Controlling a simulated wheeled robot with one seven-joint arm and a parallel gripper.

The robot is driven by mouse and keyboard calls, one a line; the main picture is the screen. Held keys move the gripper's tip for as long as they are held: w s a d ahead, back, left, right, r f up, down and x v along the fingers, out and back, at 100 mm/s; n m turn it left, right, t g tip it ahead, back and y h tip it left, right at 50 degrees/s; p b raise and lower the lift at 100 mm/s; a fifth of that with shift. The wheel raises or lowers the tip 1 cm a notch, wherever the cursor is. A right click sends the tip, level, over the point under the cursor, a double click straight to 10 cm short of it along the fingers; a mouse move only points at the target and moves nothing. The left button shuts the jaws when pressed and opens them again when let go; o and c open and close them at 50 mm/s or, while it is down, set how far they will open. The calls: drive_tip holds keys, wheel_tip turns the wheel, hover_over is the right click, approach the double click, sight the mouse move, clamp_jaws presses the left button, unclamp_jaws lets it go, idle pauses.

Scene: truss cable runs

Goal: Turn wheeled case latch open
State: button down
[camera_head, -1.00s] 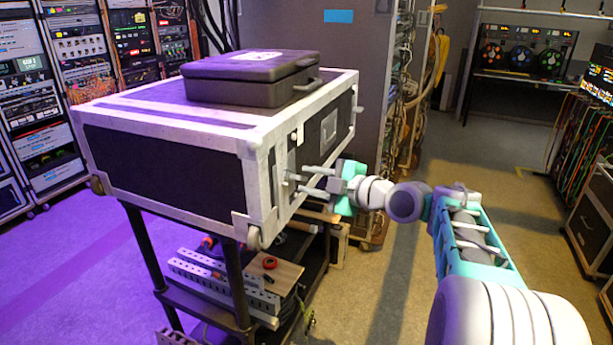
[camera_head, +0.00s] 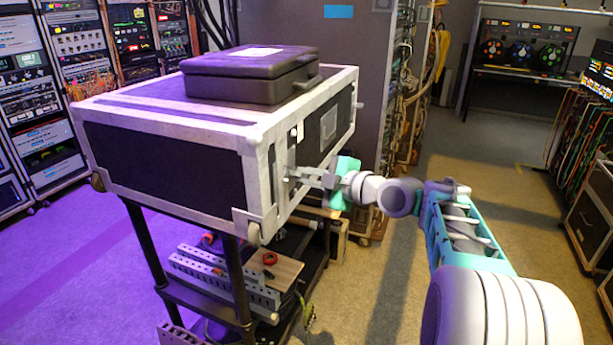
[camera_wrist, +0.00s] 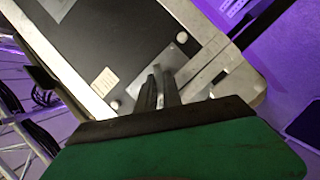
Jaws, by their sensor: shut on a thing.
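The wheeled case (camera_head: 160,160) is black with pale metal edges and lies on a dark cart, left of centre in the head view. Its front face also shows in the wrist view (camera_wrist: 120,55). The latch (camera_head: 291,172) sits on a metal plate near the front corner of that face. My gripper (camera_head: 300,175) is at this face, its fingers close together and shut on the latch. In the wrist view my fingers (camera_wrist: 158,92) reach the metal plate (camera_wrist: 180,52). They hide most of the latch, so its angle cannot be told.
A black box (camera_head: 250,75) rests on top of the case. The cart's lower shelf holds power strips (camera_head: 215,275) and a red tape roll (camera_head: 269,258). Equipment racks (camera_head: 30,100) stand at the left and back.

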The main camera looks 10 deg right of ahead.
drive_tip(key=shift+m, duration=0.3)
drive_tip(key=shift+r+m+g+p, duration=0.1)
drive_tip(key=shift+m+g+p, duration=0.2)
drive_tip(key=shift+m+g, duration=0.5)
drive_tip(key=shift+w+d+m+g+y+p, duration=0.1)
drive_tip(key=shift+m+g+y+p, duration=0.55)
drive_tip(key=shift+m+p, duration=1.15)
drive_tip(key=shift+w+d+m+g+y+p, duration=0.1)
drive_tip(key=shift+m+g+y+p, duration=0.15)
drive_tip(key=shift+m+g+p, duration=1.5)
drive_tip(key=shift+n+t+p, duration=0.45)
drive_tip(key=shift+t+p, duration=0.15)
drive_tip(key=shift+t, duration=0.1)
drive_tip(key=c, duration=1.5)
unclamp_jaws()
